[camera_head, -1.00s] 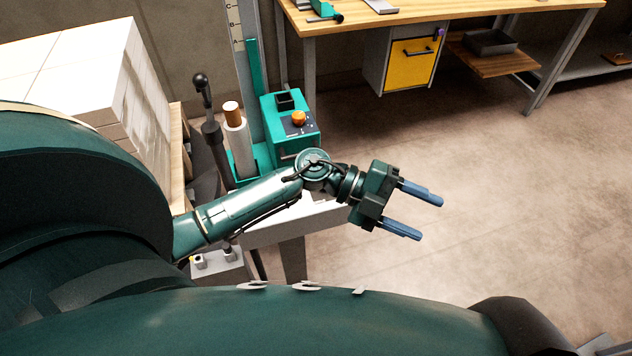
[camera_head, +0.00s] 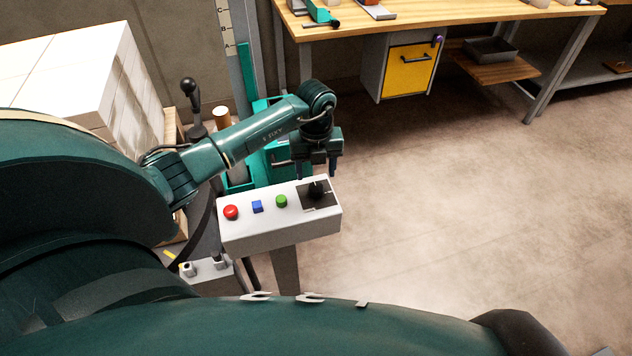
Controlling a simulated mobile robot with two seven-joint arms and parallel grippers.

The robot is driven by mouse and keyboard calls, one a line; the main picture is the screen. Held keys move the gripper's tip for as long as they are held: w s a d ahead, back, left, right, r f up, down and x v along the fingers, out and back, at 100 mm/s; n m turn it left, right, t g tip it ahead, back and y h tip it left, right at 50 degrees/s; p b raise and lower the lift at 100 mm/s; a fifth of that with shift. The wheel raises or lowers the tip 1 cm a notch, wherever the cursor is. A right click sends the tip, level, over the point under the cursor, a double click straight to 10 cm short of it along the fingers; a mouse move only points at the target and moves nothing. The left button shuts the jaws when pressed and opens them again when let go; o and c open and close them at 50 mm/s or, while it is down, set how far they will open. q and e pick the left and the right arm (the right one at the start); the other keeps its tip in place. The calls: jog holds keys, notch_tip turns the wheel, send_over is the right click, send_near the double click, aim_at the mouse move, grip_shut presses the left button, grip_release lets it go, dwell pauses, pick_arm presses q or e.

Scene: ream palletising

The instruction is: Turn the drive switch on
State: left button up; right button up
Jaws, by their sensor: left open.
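A white control box (camera_head: 280,234) on a post stands in front of me at the middle left. The switch's setting is too small to read. My left gripper (camera_head: 317,172) points down just above the rotary switch with its fingers apart. I cannot tell whether the fingertips touch the knob. My right gripper is not in view.
A teal machine (camera_head: 267,158) with a column stands behind the box, partly hidden by my left arm. Stacked white reams (camera_head: 75,75) are at the left. The floor at right is clear.

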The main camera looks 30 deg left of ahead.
aim_at(316, 186)
pick_arm(q)
notch_tip(316, 186, down, 5)
jog(key=shift+f, duration=0.15)
jog(key=shift+c, duration=0.6)
jog(key=c, duration=0.9)
